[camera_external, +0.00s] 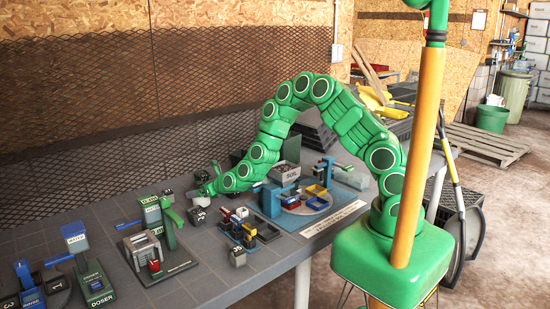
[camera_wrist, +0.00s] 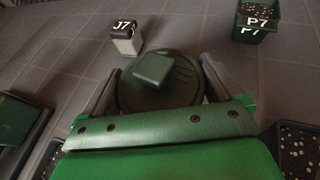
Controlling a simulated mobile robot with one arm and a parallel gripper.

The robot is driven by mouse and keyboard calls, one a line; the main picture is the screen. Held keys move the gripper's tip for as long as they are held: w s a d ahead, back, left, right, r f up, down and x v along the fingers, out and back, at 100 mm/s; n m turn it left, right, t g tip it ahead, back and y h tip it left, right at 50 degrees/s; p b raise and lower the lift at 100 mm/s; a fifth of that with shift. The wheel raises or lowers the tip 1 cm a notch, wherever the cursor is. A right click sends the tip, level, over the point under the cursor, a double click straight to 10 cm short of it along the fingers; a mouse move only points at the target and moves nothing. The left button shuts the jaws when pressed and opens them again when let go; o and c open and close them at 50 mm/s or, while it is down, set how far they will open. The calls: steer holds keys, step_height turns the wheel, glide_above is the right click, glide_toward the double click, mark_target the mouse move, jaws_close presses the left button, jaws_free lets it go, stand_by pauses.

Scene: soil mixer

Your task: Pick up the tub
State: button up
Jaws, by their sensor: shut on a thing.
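My gripper (camera_wrist: 160,85) shows in the wrist view with one finger on each side of a round, dark green tub (camera_wrist: 185,88). A raised square green block sits on the tub's top. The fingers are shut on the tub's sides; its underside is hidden. In the external view my gripper (camera_external: 207,187) is low over the middle of the grey table, and the tub is too small to make out clearly there. In the wrist view a small grey tub with a black top marked J7 (camera_wrist: 127,42) stands just beyond the left finger.
A dark green tub marked P7 (camera_wrist: 256,22), holding pale bits, stands at the upper right. Other dark containers (camera_wrist: 18,118) lie at the left. On the table, a blue-framed station with a SOIL bin (camera_external: 285,172) is right of my gripper; a green doser (camera_external: 95,285) is left.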

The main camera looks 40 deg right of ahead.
steer(key=shift+r, duration=4.8)
